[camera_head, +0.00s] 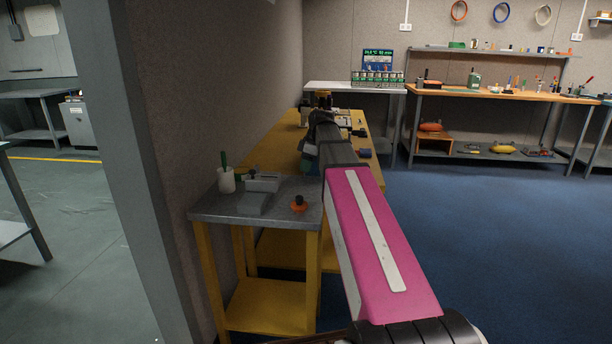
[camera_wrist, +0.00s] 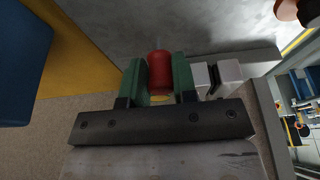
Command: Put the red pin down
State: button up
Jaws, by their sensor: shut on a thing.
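The red pin (camera_wrist: 160,72) shows in the wrist view as a short red cylinder. My gripper (camera_wrist: 160,82) is shut on it, with one green finger on each side. A small yellowish part shows at the pin's lower end, between the fingers. A pale grey block with a dark slot (camera_wrist: 229,71) lies just right of the fingers; I cannot tell whether they touch. In the head view my arm reaches over the far yellow table (camera_head: 285,146), and the pin and fingertips cannot be made out there.
A wall (camera_head: 200,90) runs close along the left of the tables. Blue floor (camera_head: 490,240) is open at the right.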

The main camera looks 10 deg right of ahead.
jog(key=shift+f, duration=1.9)
jog(key=shift+f, duration=0.1)
jog(key=o, duration=0.9)
jog(key=v, duration=1.2)
